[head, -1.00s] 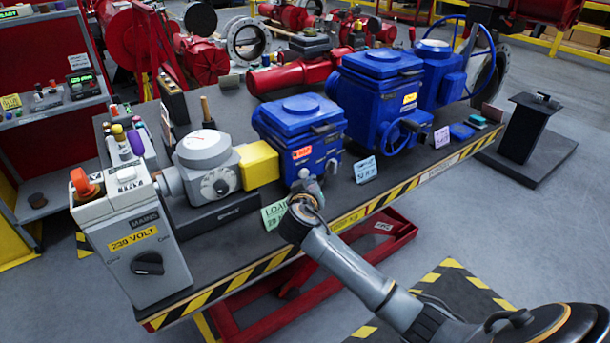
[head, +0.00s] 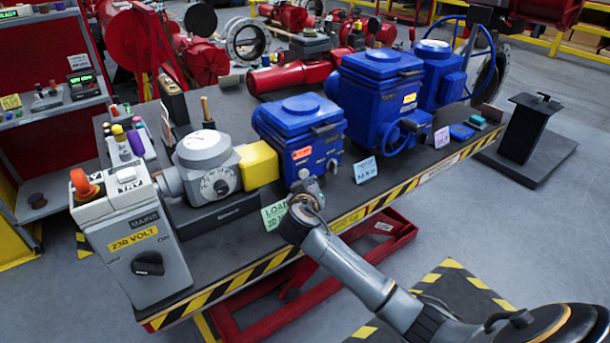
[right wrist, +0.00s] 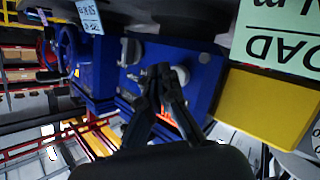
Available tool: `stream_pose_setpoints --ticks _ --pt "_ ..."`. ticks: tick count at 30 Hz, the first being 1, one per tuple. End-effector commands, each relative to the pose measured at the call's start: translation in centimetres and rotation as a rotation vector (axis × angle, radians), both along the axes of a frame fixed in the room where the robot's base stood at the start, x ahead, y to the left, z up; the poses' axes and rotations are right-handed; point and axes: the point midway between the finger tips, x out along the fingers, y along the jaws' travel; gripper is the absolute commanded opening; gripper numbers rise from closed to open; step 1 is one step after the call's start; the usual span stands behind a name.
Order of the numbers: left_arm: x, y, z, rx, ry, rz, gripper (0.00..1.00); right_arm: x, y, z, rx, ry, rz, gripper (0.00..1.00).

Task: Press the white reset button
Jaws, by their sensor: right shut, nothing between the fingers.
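My right gripper (head: 308,184) is in front of the small blue actuator (head: 296,125), near the table's front edge. In the right wrist view its black fingers (right wrist: 162,74) are shut with nothing between them, their tips over the actuator's blue face (right wrist: 180,62). A grey knob (right wrist: 130,51) and a small round pale fitting (right wrist: 204,58) show on that face; I cannot tell whether either is a reset button. A white button (head: 126,174) sits on top of the grey mains box (head: 150,258) at the left, far from the gripper. My left gripper is not in view.
A green card (head: 274,214) stands beside the gripper, and a light blue card (head: 365,170) to its right. A yellow block (head: 258,164) joins the actuator to a grey gauge unit (head: 206,160). Larger blue actuators (head: 378,100) stand behind to the right.

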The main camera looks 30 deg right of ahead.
Motion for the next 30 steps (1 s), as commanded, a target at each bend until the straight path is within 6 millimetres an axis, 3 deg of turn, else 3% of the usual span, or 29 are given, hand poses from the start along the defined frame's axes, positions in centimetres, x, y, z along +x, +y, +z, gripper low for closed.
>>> stream_pose_setpoints --ticks 30 --pt "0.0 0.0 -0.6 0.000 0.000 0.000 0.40 1.3 0.1 0.0 0.001 -0.001 0.000 0.00"
